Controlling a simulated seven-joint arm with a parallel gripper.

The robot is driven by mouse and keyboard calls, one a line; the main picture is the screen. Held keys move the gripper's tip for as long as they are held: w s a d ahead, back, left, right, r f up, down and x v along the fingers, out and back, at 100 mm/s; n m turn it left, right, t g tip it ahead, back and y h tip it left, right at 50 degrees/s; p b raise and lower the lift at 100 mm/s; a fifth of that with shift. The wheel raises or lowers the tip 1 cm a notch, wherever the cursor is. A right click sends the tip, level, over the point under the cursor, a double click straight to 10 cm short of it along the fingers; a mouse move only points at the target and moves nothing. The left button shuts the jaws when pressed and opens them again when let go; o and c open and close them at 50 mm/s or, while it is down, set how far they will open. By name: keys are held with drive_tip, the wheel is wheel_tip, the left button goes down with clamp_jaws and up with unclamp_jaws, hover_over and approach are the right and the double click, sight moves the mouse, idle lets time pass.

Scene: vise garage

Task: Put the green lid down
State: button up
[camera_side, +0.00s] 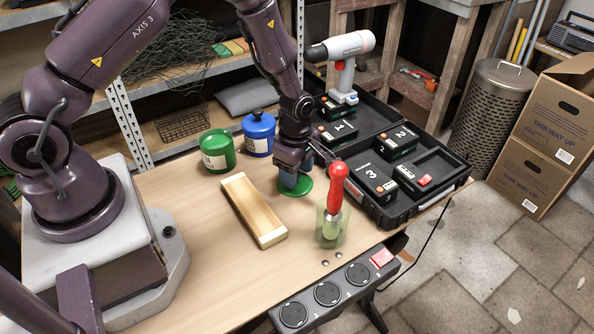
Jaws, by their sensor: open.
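The green lid (301,190) is a round disc lying flat on the wooden table, right of the wooden block. My gripper (294,178) points down directly above the lid, hiding much of it. The jaws are open; I cannot tell whether the fingertips touch the lid. The green can (217,152), with a pale label, stands on the table to the left of my gripper.
A blue can (258,135) with a lid stands behind. A wooden block (254,209) lies to the left. A red-handled tool (337,187) stands close on the right. An open black case (447,184) holds numbered boxes. A power strip (327,293) runs along the front edge.

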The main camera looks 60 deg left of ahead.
drive_tip(key=s+d+r+m+t, duration=0.1)
drive_tip(key=s+r+m, duration=0.15)
drive_tip(key=r, duration=0.65)
drive_tip(key=s+r+m+t, duration=0.15)
drive_tip(key=r+m, duration=0.25)
drive_tip(key=r, duration=0.5)
drive_tip(key=s+d+r+m, duration=0.1)
drive_tip(key=s+r+m, duration=0.15)
drive_tip(key=r, duration=0.65)
drive_tip(key=s+r+m+t, duration=0.3)
drive_tip(key=s+r+m, duration=0.4)
drive_tip(key=s+m, duration=0.5)
drive_tip(key=shift+s+m, duration=0.15)
drive_tip(key=shift+m, duration=0.55)
